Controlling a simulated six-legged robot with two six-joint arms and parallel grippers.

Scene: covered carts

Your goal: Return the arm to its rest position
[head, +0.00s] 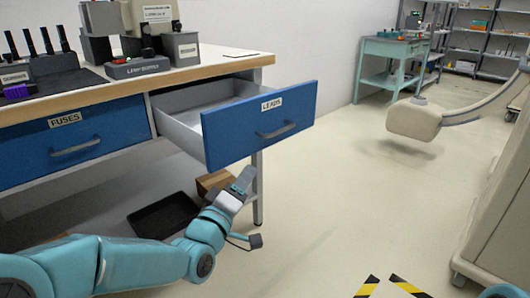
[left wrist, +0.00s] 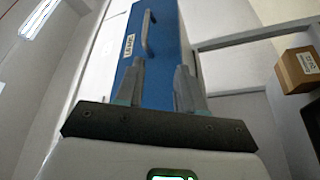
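My left arm (head: 130,262) comes in from the lower left, bent at the wrist. My left gripper (head: 244,180) points up just below the open blue drawer front (head: 245,128), apart from it in the picture. In the left wrist view the gripper (left wrist: 160,78) has its two fingers spread with nothing between them. The blue drawer front (left wrist: 150,60) and its handle lie beyond the fingers there. My right gripper is not in view.
The workbench (head: 235,62) has a shut FUSES drawer (head: 75,140). Below are a black tray (head: 163,217) and a cardboard box (head: 212,182). A beige padded arm (head: 414,121) reaches in from a cabinet (head: 495,200) at right. The middle floor is clear.

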